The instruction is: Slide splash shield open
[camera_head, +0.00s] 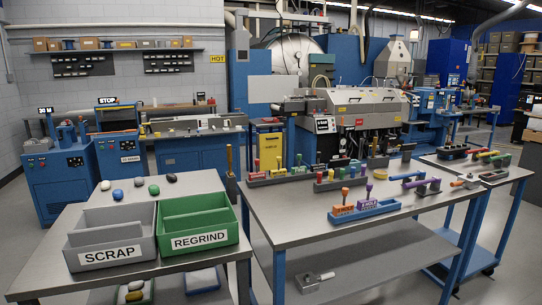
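I cannot make out for certain which part is the splash shield. A large machine (365,122) stands behind the right table, with a long grey metal housing on top and a small control panel (325,124) at its left front. A long low trough-like unit (195,123) on a blue base stands at the back left; no sliding cover can be told on it at this size. Neither of my grippers shows in the view.
A grey SCRAP bin (108,256) and a green REGRIND bin (200,241) stand on the left table (190,182). The right table (262,207) carries racks of coloured-handled tools and a blue tray (365,213). A floor gap separates the two tables.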

